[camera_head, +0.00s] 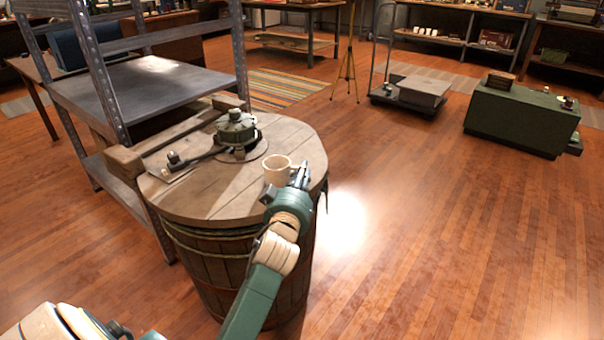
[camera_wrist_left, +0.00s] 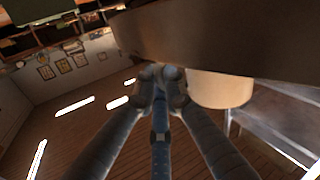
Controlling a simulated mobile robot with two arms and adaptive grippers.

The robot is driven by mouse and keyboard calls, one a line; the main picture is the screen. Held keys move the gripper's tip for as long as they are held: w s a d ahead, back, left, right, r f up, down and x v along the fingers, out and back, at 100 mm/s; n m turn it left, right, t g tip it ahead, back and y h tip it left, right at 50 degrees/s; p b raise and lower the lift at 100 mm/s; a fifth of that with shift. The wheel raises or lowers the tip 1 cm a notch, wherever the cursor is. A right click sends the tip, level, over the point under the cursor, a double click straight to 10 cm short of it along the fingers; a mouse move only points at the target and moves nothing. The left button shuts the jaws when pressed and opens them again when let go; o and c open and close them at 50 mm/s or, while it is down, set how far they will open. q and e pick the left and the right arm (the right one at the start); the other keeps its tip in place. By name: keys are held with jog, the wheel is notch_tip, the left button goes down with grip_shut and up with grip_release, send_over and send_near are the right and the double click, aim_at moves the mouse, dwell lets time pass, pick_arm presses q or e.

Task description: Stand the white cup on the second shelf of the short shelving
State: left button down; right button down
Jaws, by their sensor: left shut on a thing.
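The white cup (camera_head: 277,169) stands upright on or just above the round wooden barrel top (camera_head: 215,200) near its right edge; I cannot tell if its base touches. My left gripper (camera_head: 299,176) is at the cup's right side, shut on it. In the left wrist view the fingertips (camera_wrist_left: 164,76) meet beside the pale cup (camera_wrist_left: 222,90). A grey metal shelving unit (camera_head: 150,85) with several shelves stands behind and left of the barrel. Its wide middle shelf is bare on top. My right gripper is not in view.
A dark green device (camera_head: 236,128) with a long handle sits on the barrel top, left of the cup. A wooden beam (camera_head: 170,138) lies along the barrel's far-left edge, close to the shelving. The floor to the right is open, with a low trolley (camera_head: 415,92) and a green chest (camera_head: 518,115) farther off.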

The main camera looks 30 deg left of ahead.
pick_arm(q)
jog(key=c, duration=1.8)
grip_release()
